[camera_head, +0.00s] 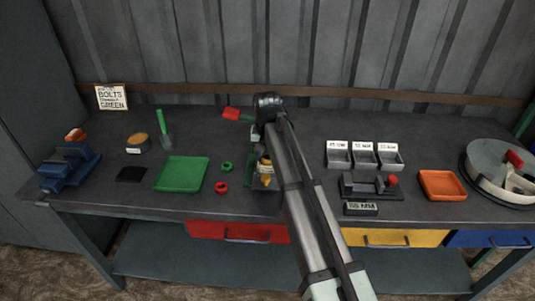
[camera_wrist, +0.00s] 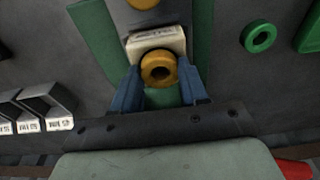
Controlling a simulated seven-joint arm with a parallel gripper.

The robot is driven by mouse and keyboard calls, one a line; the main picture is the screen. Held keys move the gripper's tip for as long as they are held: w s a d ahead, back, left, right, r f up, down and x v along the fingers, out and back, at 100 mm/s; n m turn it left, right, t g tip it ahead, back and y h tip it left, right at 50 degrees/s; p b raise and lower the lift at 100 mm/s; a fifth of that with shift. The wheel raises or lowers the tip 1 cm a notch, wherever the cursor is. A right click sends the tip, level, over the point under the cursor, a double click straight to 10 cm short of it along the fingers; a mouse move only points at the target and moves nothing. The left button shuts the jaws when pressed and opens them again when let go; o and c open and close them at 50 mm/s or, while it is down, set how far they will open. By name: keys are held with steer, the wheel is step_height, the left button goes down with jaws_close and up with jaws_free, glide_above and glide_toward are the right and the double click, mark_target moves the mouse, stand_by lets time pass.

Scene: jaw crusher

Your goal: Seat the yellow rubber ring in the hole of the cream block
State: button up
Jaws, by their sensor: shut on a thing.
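The yellow rubber ring (camera_wrist: 159,69) is between the two blue fingers of my gripper (camera_wrist: 160,88) in the wrist view. My gripper is shut on it, and its round opening faces the camera. The cream block (camera_wrist: 156,42), with dark lettering on its face, is just beyond the ring, between green strips. The ring overlaps the block's near edge in the picture. The block's hole is not visible, and I cannot tell whether ring and block touch. In the head view my arm hides much of the gripper and block.
Another yellow round piece (camera_wrist: 143,3) lies beyond the block. A green ring (camera_head: 227,167) and a red ring (camera_head: 221,187) lie left of the block, near the green tray (camera_head: 181,174). Grey bins (camera_head: 339,159) and a dark clamp-like device (camera_head: 362,186) stand to the right.

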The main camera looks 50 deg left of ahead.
mark_target(267, 160)
steer(key=o, duration=1)
steer(key=shift+s+d+f, duration=0.2)
steer(key=shift+d+f, duration=0.1)
steer(key=shift+f, duration=0.35)
steer(key=shift+o, duration=0.2)
step_height(267, 160, up, 13)
steer(key=shift+s+d, duration=0.2)
steer(key=shift+s, duration=0.1)
